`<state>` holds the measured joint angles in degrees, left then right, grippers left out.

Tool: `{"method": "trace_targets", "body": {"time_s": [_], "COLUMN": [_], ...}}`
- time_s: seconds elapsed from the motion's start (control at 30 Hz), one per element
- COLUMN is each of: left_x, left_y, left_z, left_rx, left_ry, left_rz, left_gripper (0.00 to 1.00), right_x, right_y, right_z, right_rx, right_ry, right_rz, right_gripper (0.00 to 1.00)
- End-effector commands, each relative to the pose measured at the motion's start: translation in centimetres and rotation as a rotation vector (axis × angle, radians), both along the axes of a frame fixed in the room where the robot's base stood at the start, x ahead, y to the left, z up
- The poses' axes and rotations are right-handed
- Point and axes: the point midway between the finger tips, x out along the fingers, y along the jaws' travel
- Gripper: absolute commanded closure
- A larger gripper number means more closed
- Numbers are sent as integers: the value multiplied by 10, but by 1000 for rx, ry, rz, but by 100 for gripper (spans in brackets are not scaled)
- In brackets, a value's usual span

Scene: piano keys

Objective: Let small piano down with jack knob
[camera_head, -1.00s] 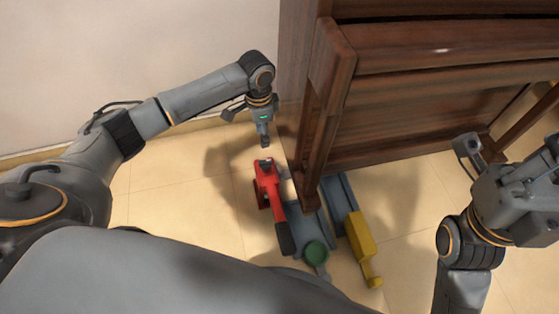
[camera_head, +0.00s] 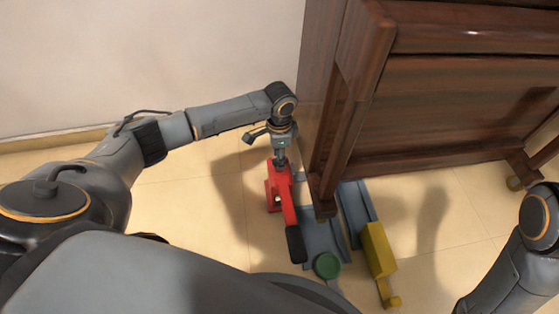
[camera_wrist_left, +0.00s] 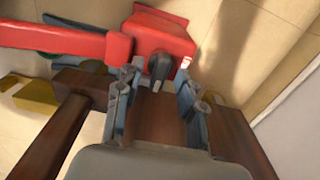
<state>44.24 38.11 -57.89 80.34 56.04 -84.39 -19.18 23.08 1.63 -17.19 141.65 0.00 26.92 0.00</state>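A red jack (camera_head: 280,188) with a long arm ending in a black grip (camera_head: 296,243) stands on the floor beside the piano's near leg. My left gripper (camera_head: 280,161) points down at its far end. In the left wrist view the red jack (camera_wrist_left: 160,35) carries a dark knob (camera_wrist_left: 160,68). My left gripper (camera_wrist_left: 155,90) is open there, its two fingers apart, with the knob just ahead of and between the tips. I cannot tell whether they touch it. The brown wooden piano (camera_head: 450,100) stands over blue-grey jack parts (camera_head: 322,238). My right gripper is out of view.
A green round part (camera_head: 327,266) and a yellow block (camera_head: 378,250) sit near the piano leg (camera_head: 325,195). The wall (camera_head: 150,60) is behind my left arm. Bare tile floor (camera_head: 215,235) lies left of the jack.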

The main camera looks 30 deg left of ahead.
Motion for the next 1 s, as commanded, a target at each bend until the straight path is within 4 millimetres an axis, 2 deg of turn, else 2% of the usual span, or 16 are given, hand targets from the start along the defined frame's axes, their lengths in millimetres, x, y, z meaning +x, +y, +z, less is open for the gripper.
{"method": "trace_targets", "body": {"time_s": [0.37, 0.5, 0.57, 0.9, 1.0], "left_x": [0, 0, 0, 0, -1], "left_y": [0, 0, 0, -1, -1], "left_z": [-5, -5, -5, -2, 0], "left_rx": [0, 0, 0, -1, -2], "left_ry": [0, 0, 0, 1, 3], "left_rz": [0, 0, 0, 14, 35], "left_gripper": [61, 90, 100, 100, 100], "right_x": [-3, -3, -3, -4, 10], "right_y": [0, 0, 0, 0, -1], "right_z": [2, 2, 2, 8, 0], "right_rx": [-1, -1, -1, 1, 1], "right_ry": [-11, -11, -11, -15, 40], "right_rz": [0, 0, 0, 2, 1], "right_gripper": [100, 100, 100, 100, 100]}}
